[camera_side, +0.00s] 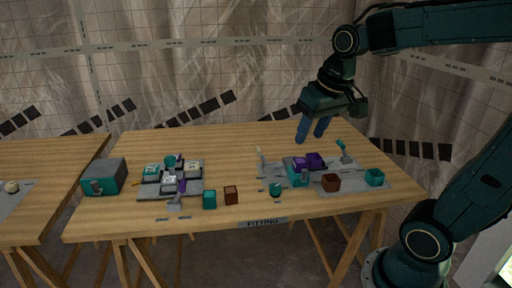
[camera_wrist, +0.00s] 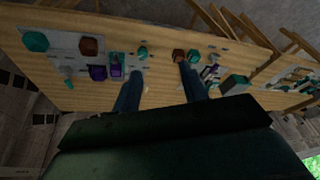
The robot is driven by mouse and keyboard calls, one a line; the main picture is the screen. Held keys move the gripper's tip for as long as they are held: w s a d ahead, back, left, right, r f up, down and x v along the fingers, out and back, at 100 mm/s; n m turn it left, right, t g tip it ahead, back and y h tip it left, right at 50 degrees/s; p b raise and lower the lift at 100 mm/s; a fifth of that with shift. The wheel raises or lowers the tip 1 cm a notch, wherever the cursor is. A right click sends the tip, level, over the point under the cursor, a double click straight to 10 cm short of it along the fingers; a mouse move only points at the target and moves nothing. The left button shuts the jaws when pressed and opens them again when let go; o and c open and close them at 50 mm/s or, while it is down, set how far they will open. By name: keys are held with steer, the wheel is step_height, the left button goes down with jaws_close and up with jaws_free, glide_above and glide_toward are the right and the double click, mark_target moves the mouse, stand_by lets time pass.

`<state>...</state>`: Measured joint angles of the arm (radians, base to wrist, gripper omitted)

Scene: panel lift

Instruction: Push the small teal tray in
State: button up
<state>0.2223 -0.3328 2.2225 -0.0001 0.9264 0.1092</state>
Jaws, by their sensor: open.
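A small teal tray with a grey handle on its front (camera_side: 297,178) sits on the right grey panel, against purple blocks (camera_side: 314,160). How far it stands out is hard to tell. In the wrist view, the purple pieces (camera_wrist: 98,73) show left of my fingers; the tray itself is hard to make out there. My gripper (camera_side: 312,136) is open and empty, above the back of the table behind the panel. Its two blue fingers also show apart in the wrist view (camera_wrist: 158,74).
A grey-teal box (camera_side: 104,176) and another panel (camera_side: 155,189) lie left.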

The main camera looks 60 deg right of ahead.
steer(key=w+d+f+m+g, duration=0.2)
steer(key=w+d+f+m, duration=0.25)
steer(key=w+d, duration=0.55)
steer(key=m+g, duration=0.2)
steer(key=m, duration=0.1)
glide_above(305, 170)
step_height(305, 170, down, 9)
steer(key=shift+d+f+y, duration=0.1)
steer(key=shift+d+y, duration=0.05)
steer(key=shift+y, duration=0.25)
steer(key=shift+f, duration=0.15)
step_height(305, 170, down, 14)
steer(key=shift+r, duration=0.25)
jaws_close()
